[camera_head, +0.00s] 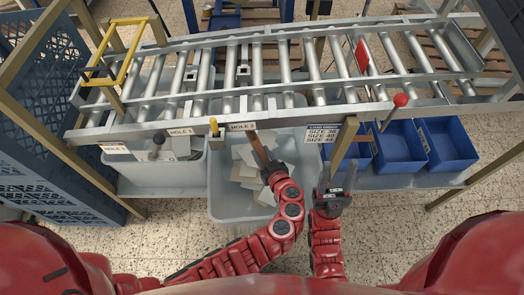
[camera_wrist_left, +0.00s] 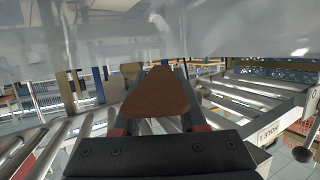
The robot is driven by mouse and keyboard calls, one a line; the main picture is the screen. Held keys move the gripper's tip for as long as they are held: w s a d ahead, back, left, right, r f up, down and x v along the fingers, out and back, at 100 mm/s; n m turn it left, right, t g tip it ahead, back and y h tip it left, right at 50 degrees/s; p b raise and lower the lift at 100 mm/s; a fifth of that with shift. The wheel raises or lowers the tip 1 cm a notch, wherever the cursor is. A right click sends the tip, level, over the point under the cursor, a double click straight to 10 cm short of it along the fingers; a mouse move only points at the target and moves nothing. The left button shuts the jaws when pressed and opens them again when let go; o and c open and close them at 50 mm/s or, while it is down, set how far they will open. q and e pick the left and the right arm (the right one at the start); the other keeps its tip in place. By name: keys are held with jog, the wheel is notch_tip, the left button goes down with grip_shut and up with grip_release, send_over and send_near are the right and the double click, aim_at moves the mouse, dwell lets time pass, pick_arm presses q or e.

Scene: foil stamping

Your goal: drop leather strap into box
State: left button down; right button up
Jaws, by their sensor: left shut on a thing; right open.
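My left gripper (camera_head: 269,168) is shut on a brown leather strap (camera_head: 258,148), which sticks up from the fingers over the grey box (camera_head: 216,206). In the left wrist view the strap (camera_wrist_left: 157,93) stands between the fingers as a brown, tapering piece. The grey box is open and holds several pale flat pieces. Its far part lies under the roller conveyor. My right gripper (camera_head: 333,190) is open and empty, to the right of the box.
The roller conveyor (camera_head: 290,62) runs across behind the boxes. Another grey bin (camera_head: 190,172) stands at left, and blue bins (camera_head: 399,148) stand at right. A wooden post (camera_head: 343,145) rises near my right gripper. A red knob (camera_head: 400,100) stands at the conveyor edge.

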aim_at(262, 155)
pick_arm(q)
jog(key=shift+c, duration=1.9)
grip_release()
jog(key=shift+r, duration=0.4)
notch_tip(262, 155, up, 3)
jog(key=shift+f, duration=0.2)
jog(key=s+r+b, duration=0.1)
jog(key=s+b, duration=0.1)
jog(key=s, duration=1.4)
jog(key=shift+a+r+b, duration=0.2)
jog(key=shift+r+b, duration=0.1)
jog(key=shift+b, duration=0.05)
